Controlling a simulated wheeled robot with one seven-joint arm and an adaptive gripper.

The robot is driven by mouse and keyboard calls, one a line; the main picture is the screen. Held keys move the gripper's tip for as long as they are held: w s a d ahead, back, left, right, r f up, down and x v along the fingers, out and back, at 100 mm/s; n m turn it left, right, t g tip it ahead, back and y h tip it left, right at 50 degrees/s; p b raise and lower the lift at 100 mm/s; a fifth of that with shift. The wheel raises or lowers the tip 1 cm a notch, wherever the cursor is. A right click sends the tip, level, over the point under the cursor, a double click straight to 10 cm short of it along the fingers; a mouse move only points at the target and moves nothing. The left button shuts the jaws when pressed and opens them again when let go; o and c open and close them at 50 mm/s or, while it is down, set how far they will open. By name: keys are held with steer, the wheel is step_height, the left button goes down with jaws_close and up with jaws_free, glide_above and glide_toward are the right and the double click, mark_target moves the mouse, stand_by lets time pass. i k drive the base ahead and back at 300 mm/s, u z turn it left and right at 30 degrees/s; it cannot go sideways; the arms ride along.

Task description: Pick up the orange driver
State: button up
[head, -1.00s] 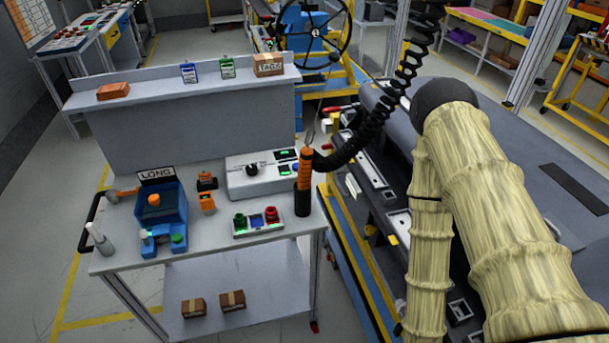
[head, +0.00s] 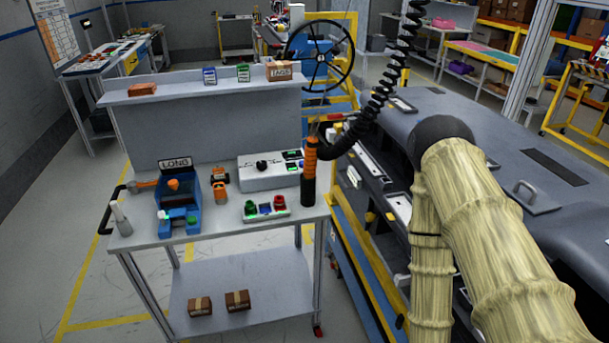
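The orange driver (head: 310,156) stands upright at the right edge of the cart in the head view. It has an orange upper body and a dark lower part (head: 308,189); I cannot tell whether that part is the tool or a holder. A black coiled cable (head: 352,132) runs from beside its top up to the upper right. My arm, in a pale yellow cover, fills the right side of the view. My gripper is out of view, so its state and its distance from the driver are hidden.
The grey cart (head: 262,226) holds a blue LONG station (head: 178,206), a white control box (head: 266,172) and a button panel (head: 265,211). Its back shelf carries small boxes. A dark dashboard module (head: 447,117) lies to the right, near my arm. Floor is free to the left.

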mark_target(310, 159)
steer(key=u, duration=1.9)
steer(key=i, duration=1.15)
steer(key=z, duration=2.65)
